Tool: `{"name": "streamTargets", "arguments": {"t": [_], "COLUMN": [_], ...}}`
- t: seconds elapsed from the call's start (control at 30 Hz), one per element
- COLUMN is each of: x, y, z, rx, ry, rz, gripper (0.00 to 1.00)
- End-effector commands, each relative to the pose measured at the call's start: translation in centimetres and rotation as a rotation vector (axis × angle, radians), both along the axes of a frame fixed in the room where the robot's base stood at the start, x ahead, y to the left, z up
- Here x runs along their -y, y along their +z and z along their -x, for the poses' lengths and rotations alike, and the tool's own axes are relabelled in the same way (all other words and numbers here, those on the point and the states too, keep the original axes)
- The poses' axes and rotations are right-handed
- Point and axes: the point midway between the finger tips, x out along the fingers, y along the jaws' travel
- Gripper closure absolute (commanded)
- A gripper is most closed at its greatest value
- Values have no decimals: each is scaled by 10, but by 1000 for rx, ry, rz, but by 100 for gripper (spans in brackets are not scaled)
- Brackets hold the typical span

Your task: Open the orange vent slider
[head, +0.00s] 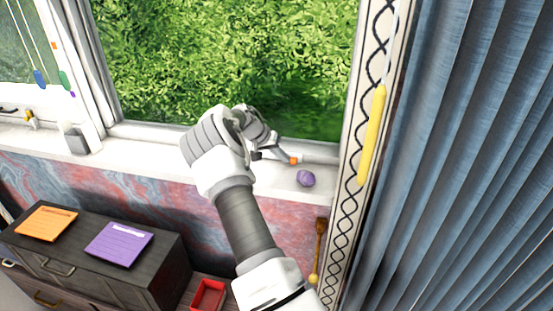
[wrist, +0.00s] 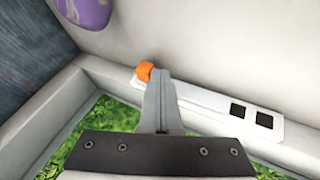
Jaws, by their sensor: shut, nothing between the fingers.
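The orange slider (wrist: 145,71) is a small rounded knob at the left end of a white vent strip (wrist: 200,101) on the window frame. Two dark square openings show in the right part of the strip. In the head view the slider (head: 294,160) is a small orange spot at the foot of the window, just right of my fingertips. My gripper (head: 278,155) is shut and empty. In the wrist view its fingertips (wrist: 157,75) lie right beside the knob, on its right side. I cannot tell whether they touch it. The fingers cover part of the strip.
A purple faceted object (head: 306,178) sits on the sill, close to my gripper. A yellow rod (head: 372,135) hangs by the blue curtain (head: 460,150) at right. A dark cabinet (head: 165,262) bearing orange and purple notes and a red tray (head: 208,295) stand below.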

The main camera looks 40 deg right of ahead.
Motion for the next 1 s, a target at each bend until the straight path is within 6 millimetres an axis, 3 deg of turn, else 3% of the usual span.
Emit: {"name": "streamTargets", "arguments": {"t": [0.47, 1.0], "x": [-7, -79], "y": [9, 107], "z": [-2, -16], "rx": [2, 2], "ry": [4, 3], "rz": [0, 0], "gripper": [100, 100]}}
